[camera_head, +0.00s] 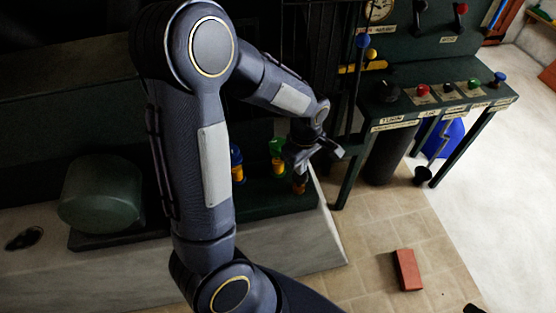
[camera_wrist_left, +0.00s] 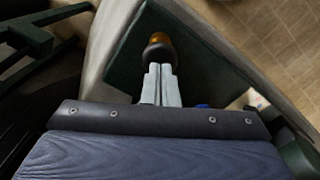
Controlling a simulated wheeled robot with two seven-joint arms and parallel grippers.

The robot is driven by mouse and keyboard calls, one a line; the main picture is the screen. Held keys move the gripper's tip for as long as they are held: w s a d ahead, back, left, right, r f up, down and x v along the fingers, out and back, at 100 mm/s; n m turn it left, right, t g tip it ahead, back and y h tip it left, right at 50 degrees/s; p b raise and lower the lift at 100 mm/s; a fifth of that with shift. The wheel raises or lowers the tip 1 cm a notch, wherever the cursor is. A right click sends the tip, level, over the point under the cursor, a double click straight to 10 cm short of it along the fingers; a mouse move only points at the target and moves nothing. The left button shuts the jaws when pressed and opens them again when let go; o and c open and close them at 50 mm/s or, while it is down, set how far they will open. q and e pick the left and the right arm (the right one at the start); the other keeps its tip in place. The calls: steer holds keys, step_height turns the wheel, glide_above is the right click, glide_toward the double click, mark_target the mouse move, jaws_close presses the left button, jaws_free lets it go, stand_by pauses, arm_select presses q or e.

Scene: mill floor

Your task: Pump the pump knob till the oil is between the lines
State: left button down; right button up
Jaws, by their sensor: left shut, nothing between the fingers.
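My left gripper (camera_head: 305,163) is over the right end of a dark green base on the pale plinth. In the left wrist view its two pale fingers (camera_wrist_left: 161,84) are shut together with nothing between them. Just beyond their tips is a fitting with a dark, rounded knob (camera_wrist_left: 158,52) and an amber part. It seems to be the amber fitting (camera_head: 299,186) below my gripper in the head view, partly hidden by it. I cannot make out the oil level or its lines. My right gripper is not in view.
Left of the gripper stand an amber fitting with a blue top (camera_head: 237,165) and one with a green top (camera_head: 277,155). A control bench (camera_head: 445,105) with several coloured knobs is at right. A red brick (camera_head: 407,270) lies on the tiled floor. My left arm hides much of the plinth.

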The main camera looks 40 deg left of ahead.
arm_select(q)
steer(key=shift+f, duration=0.2)
steer(key=shift+f+b, duration=1.7)
steer(key=shift+f, duration=0.15)
steer(key=shift+r, duration=0.15)
steer(key=shift+r+p, duration=1.7)
steer(key=shift+r, duration=0.25)
steer(key=shift+f, duration=0.2)
